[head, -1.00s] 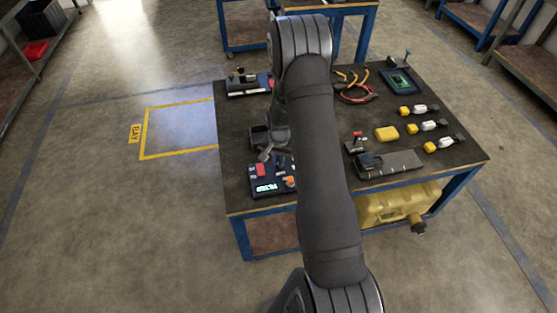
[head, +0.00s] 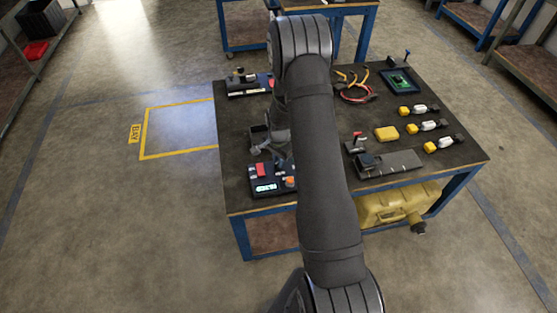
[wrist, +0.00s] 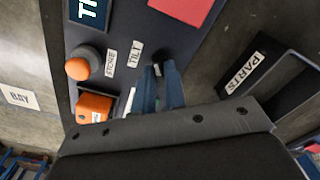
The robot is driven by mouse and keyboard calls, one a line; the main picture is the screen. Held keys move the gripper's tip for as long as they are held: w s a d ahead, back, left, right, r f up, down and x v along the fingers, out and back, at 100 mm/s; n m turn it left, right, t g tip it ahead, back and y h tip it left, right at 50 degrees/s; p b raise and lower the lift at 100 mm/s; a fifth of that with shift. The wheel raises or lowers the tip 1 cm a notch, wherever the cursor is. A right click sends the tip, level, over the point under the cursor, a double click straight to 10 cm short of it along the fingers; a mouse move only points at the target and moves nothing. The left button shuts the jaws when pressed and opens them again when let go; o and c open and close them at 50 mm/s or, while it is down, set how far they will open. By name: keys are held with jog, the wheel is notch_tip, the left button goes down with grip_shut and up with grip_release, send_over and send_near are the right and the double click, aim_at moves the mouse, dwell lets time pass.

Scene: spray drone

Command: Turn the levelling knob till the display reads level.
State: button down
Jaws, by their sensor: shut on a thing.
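The dark control panel (head: 258,195) lies at the front left of the bench. Its lit display (head: 266,188) shows bright letters too small to read surely; in the wrist view only the display's edge (wrist: 90,10) shows, with the letters "TI". My gripper (wrist: 160,80) has its blue fingers down at the panel, close by the label "TILT" (wrist: 135,53). It is shut on the levelling knob, which is mostly hidden between the fingers. In the head view my arm partly covers the gripper and the panel's right side.
A grey-collared orange button (wrist: 78,67) and an orange block (wrist: 94,107) sit beside the fingers. A red pad (wrist: 185,8) is on the panel. The "PARTS" tray (wrist: 275,75) stands close on the right. Yellow-ended connectors (head: 427,126) lie at the bench's right.

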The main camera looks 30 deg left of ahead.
jog(key=shift+m, duration=0.4)
jog(key=c, duration=1.5)
grip_release()
jog(key=shift+r, duration=0.1)
notch_tip(320, 180, up, 17)
jog(key=shift+r, duration=0.15)
notch_tip(320, 180, down, 18)
jog(key=shift+r, duration=0.25)
